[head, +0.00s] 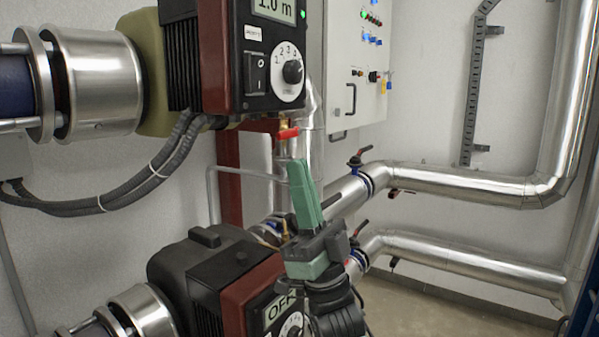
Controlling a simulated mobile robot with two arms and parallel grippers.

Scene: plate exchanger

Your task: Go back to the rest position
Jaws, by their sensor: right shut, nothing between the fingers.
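My right gripper (302,192) rises from the bottom middle of the head view, its green fingers pointing up and closed together with nothing between them. It stands in front of the lower pump (228,277) and the silver pipes. The upper pump (235,50) is above and to the left of it, with a lit display, a rocker switch (256,73) and a round dial (292,72). The lower pump's display reads "OFF", and its dial is partly covered by my right arm. My left gripper is not in view.
A red-handled valve (288,134) is just above my right fingertips. Silver pipes (450,182) with small valves run to the right. A grey control cabinet (345,75) hangs on the back wall. Thick dark cables (165,165) hang at the left. Bare floor (430,310) shows at lower right.

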